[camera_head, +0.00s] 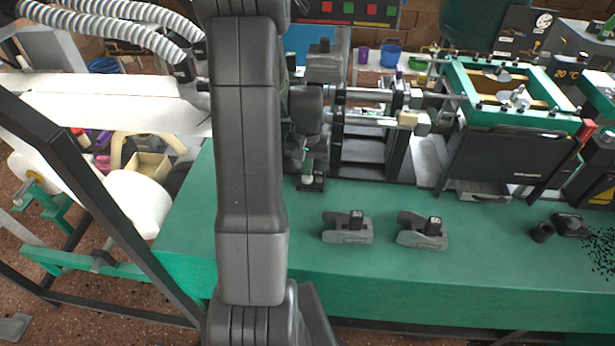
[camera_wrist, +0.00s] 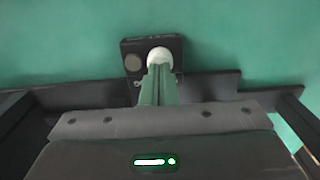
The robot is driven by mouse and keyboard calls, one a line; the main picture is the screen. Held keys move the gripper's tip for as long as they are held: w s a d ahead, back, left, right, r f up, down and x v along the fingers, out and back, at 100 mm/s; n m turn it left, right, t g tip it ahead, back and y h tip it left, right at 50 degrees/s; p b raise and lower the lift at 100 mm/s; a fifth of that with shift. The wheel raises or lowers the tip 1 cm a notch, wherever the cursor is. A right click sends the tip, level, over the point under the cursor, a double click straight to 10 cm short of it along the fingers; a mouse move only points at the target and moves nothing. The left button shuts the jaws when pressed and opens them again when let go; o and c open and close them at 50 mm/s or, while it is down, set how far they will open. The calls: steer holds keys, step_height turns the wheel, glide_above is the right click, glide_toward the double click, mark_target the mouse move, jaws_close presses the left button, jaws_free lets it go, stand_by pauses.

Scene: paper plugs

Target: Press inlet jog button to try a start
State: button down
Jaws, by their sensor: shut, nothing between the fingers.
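A small black button box (camera_wrist: 133,82) lies on the green bench top. It has a dull grey-brown round button (camera_wrist: 133,62) at its left and a pale round cap (camera_wrist: 160,55) at its right. The box also shows in the head view (camera_head: 318,186), below my gripper. My gripper (camera_wrist: 158,74) is shut and empty, its fingertips right in front of the pale cap and partly covering it and the box. I cannot tell whether they touch it. In the head view my gripper (camera_head: 307,174) points down at the box.
Two grey clamp-like blocks (camera_head: 347,228) (camera_head: 422,231) lie on the green bench (camera_head: 380,275) to the right. A machine with metal rods (camera_head: 370,94) stands just behind. A white paper web (camera_head: 110,105) runs in at the left. The bench front is clear.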

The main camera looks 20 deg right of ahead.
steer(key=shift+f+b, duration=0.35)
steer(key=shift+f, duration=0.2)
stand_by(0.7)
steer(key=shift+r+p, duration=0.7)
steer(key=shift+r, duration=0.45)
steer(key=shift+r, duration=0.1)
steer(key=shift+r+p, duration=1)
steer(key=shift+r, duration=0.45)
